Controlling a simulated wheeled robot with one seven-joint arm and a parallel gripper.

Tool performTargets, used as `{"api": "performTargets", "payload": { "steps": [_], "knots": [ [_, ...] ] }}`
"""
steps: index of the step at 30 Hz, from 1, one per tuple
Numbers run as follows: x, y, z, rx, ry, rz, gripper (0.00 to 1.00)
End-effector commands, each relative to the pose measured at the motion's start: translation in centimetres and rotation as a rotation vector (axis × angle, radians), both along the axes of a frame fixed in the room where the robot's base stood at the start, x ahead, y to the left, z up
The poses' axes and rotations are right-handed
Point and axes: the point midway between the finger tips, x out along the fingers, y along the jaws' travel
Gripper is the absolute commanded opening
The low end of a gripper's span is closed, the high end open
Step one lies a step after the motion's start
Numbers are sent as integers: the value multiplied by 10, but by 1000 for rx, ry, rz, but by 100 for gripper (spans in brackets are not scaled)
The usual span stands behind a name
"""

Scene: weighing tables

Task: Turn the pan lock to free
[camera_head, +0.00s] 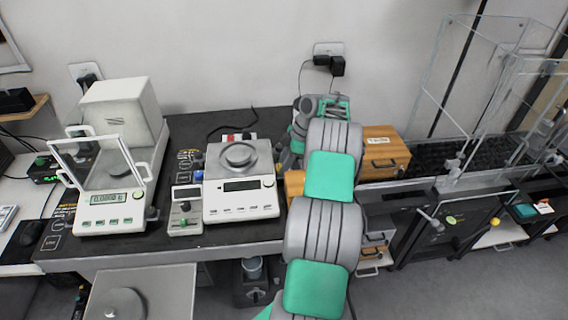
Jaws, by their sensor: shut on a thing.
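The wide balance (236,199) stands on the dark bench, with a round metal pan (238,156) on its grey top and a small dark display in front. My gripper (283,156) is at the right rear side of this balance, low beside its housing. It is shut on a small part there, which appears to be the pan lock. My wrist and arm cover much of that spot, so the pan lock itself and its setting are hidden.
A draft-shield balance (112,205) with a lit display stands to the left. A wooden drawer box (385,153) is right of my arm. The front strip of bench is clear.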

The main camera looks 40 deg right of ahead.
Motion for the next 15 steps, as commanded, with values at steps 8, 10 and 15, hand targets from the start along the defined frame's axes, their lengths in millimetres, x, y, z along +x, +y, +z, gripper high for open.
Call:
{"api": "performTargets", "payload": {
  "steps": [8, 10, 15],
  "knots": [
    [0, 0, 0, 0, 0, 0, 0],
    [0, 0, -1, 0, -1, -9, 0],
    [-1, 1, -5, -2, -3, -119, 0]
  ]
}}
